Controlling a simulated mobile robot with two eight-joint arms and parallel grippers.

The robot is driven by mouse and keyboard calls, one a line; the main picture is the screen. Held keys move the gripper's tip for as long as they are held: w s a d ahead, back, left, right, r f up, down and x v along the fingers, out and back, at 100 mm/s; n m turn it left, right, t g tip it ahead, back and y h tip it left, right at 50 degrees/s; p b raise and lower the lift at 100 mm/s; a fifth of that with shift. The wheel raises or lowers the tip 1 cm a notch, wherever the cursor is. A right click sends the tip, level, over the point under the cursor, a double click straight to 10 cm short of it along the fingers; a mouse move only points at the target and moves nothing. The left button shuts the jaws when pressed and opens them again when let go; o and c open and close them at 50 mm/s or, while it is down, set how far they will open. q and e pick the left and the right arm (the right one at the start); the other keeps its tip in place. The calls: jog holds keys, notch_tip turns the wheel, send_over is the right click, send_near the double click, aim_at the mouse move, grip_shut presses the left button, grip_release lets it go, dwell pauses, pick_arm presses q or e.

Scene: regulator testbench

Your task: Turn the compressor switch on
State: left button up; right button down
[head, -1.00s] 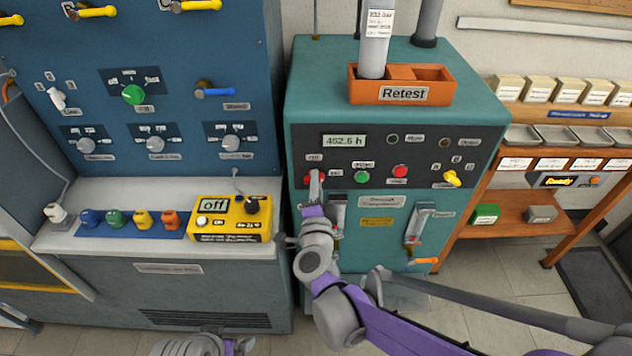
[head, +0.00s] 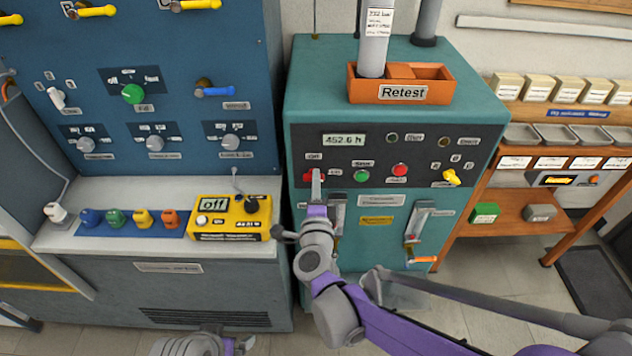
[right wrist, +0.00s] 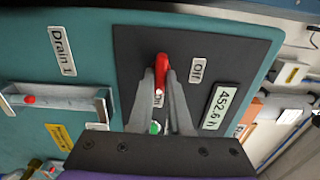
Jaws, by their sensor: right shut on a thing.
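The compressor's red switch handle (head: 308,177) is on the dark panel of the teal compressor cabinet (head: 465,110), below the display reading 452.6 h. My right gripper (head: 316,180) is at the switch and partly hides it. In the right wrist view, the two fingers (right wrist: 162,90) are closed on the red handle (right wrist: 161,64), beside the "Off" label (right wrist: 197,70). Another small label between the fingers is partly covered. My left gripper (head: 238,345) shows only at the bottom edge, cut off, with its fingers unclear.
Green (head: 362,176) and red (head: 400,170) buttons and a yellow selector (head: 451,178) sit to the right on the same panel. Drain levers hang below. A yellow box reading "off" (head: 230,219) stands on the left bench. An orange Retest bin (head: 435,82) is on top of the cabinet.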

jog(key=c, duration=0.9)
grip_release()
jog(key=shift+o, duration=0.2)
jog(key=shift+s, duration=0.15)
jog(key=s, duration=1)
jog(key=shift+s, duration=0.3)
